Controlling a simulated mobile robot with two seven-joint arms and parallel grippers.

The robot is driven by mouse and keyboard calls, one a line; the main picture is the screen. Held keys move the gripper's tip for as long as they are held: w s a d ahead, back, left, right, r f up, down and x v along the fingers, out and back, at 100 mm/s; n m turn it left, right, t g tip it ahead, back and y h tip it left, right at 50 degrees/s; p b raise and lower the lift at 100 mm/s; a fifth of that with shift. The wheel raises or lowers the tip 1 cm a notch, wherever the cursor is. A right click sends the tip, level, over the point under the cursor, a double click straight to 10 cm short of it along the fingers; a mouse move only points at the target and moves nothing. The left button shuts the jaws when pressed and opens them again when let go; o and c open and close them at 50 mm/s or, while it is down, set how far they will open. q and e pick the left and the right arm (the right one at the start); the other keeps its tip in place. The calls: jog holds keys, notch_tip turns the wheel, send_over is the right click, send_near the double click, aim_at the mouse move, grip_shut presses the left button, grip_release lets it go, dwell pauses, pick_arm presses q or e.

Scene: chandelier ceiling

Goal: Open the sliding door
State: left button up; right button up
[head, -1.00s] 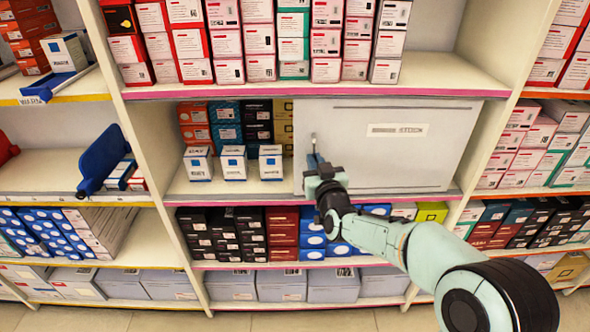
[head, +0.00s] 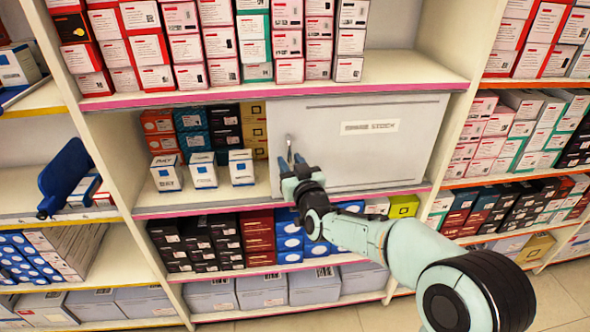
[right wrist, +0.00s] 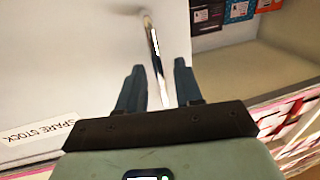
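The sliding door (head: 370,150) is a light grey panel with a "SPARE STOCK" label. It covers the right part of a middle shelf compartment, whose left part is open. Its slim upright metal handle (head: 290,144) is near the door's left edge. My right gripper (head: 292,162) is at the handle's lower part. In the right wrist view the two fingers of the gripper (right wrist: 160,85) are apart, with the handle (right wrist: 153,40) running between them. I cannot tell whether either finger touches it. My left gripper is not in view.
Small white-and-blue boxes (head: 203,170) stand left of the door, with darker boxes (head: 226,125) behind them. Packed shelves lie above and below. A blue panel (head: 66,178) sticks out at the left. Tiled floor (head: 560,300) shows at lower right.

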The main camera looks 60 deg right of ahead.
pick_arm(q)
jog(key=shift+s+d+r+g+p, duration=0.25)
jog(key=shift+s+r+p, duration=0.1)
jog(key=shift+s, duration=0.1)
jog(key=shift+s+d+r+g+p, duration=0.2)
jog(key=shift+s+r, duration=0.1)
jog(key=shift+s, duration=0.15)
pick_arm(e)
jog(key=v, duration=1.3)
jog(key=shift+a, duration=0.1)
